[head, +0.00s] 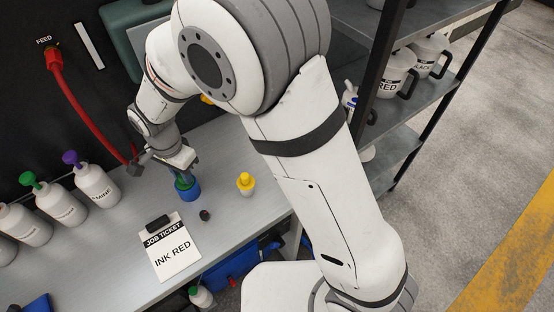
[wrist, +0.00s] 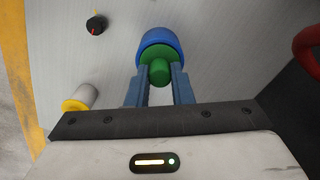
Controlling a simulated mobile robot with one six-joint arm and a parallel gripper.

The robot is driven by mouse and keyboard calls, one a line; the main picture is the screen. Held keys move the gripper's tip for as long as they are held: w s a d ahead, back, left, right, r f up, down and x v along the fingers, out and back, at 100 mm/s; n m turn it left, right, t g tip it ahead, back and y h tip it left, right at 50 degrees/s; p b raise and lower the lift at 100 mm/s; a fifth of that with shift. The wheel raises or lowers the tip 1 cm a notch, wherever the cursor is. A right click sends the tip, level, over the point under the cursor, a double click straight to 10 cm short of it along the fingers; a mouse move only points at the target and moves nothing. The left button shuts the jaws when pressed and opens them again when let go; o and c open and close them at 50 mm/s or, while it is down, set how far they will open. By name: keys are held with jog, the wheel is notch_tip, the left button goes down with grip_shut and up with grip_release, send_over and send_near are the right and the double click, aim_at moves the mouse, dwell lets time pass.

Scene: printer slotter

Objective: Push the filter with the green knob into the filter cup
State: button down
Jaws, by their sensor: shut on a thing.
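The green knob (wrist: 158,71) of the filter is between the two blue-grey fingers of my gripper (wrist: 160,78), which is shut on it. In the wrist view, a green disc below the knob sits at the blue cup (wrist: 160,36), overlapping its opening. I cannot tell how deep the filter sits in the cup. In the head view, the blue cup (head: 188,193) stands on the bench, directly below my gripper (head: 184,176). The green part (head: 183,183) shows only slightly there, mostly hidden by the fingers.
A yellow-topped white piece (head: 246,183) stands to the right on the bench (head: 120,270). A small dark knob (head: 205,215) lies nearby. A job ticket clipboard (head: 170,250) reads INK RED. Several white bottles (head: 97,184) stand left; a red hose (head: 85,110) hangs behind.

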jog(key=shift+f, duration=0.1)
dwell(0.4)
jog(key=c, duration=1.2)
grip_release()
